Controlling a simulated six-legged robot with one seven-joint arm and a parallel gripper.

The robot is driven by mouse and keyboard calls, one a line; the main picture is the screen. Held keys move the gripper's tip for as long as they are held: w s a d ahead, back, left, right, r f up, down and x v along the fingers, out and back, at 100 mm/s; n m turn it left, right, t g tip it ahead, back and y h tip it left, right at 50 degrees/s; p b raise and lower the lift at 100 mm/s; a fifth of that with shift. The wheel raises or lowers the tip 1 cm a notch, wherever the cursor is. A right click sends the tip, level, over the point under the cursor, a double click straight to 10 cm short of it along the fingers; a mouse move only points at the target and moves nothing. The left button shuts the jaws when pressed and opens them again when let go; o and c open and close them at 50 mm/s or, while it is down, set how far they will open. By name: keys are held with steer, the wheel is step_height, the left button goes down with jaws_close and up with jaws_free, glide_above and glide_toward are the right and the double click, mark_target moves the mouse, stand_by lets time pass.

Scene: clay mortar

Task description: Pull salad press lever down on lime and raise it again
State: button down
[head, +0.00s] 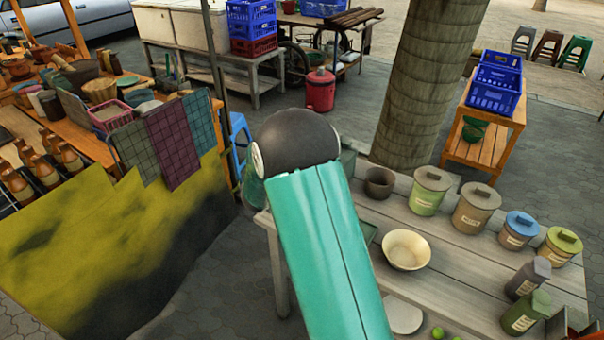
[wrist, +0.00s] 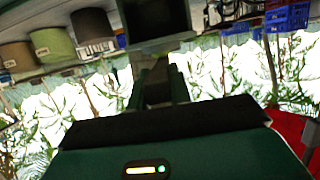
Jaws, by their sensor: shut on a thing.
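In the wrist view my gripper (wrist: 160,88) is seen from behind its dark green housing. Its fingers are shut on a narrow dark bar, which I take to be the press lever (wrist: 156,72). The bar runs up to a dark, box-shaped part (wrist: 155,22) at the top of the picture, likely part of the press. In the head view my teal arm covers the middle, and my gripper and most of the press are hidden behind it. Small green limes (head: 437,332) show at the bottom edge on the worktable. No lime inside the press can be seen.
The slatted worktable (head: 455,265) holds a cream bowl (head: 407,250), a dark bowl (head: 379,183), a pale round board (head: 403,316) and several lidded jars (head: 475,207). A tree trunk (head: 424,85) stands behind it. A stall with draped cloths (head: 172,145) is at left.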

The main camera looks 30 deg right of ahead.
steer(key=shift+s+a+f, duration=0.1)
steer(key=shift+a+f, duration=0.05)
steer(key=shift+f, duration=0.2)
steer(key=c, duration=1.3)
jaws_free()
steer(key=shift+w+f, duration=0.1)
steer(key=shift+w, duration=0.1)
steer(key=shift+s+r, duration=0.15)
steer(key=shift+r, duration=0.1)
steer(key=v, duration=1.3)
steer(key=shift+s+a, duration=0.15)
steer(key=shift+a, duration=0.1)
steer(key=shift+r, duration=0.1)
